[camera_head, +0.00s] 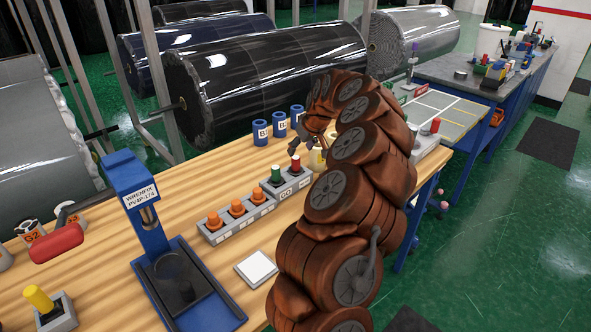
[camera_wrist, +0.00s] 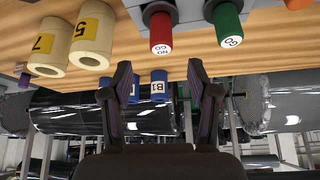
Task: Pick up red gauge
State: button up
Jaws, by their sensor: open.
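The red gauge (camera_head: 296,162) stands upright beside the green gauge (camera_head: 276,174) in a grey block (camera_head: 285,186) on the wooden bench. In the wrist view, which looks upside down, the red gauge (camera_wrist: 160,32) is at the top with a "NO GO" label on its end. The green gauge (camera_wrist: 229,24) marked "GO" is to its right. My gripper (camera_head: 303,143) is by the block, partly hidden by my arm. In the wrist view its two fingers (camera_wrist: 158,76) are spread apart with nothing gripped between them, and the red gauge lies beyond their tips.
Blue cylinders (camera_head: 262,132) stand behind the block. Cream cylinders (camera_wrist: 92,36) stand close to the red gauge. A grey holder (camera_head: 237,220) with orange-topped pieces is to the left, near a blue press (camera_head: 147,205). Large wrapped rolls (camera_head: 265,75) lie behind the bench.

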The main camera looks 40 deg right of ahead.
aim_at(296, 158)
jog(key=shift+s+p+x, duration=0.2)
jog(key=shift+p+x, duration=1.3)
jog(key=shift+x, duration=1.8)
jog(key=shift+a+f, duration=0.15)
grip_shut()
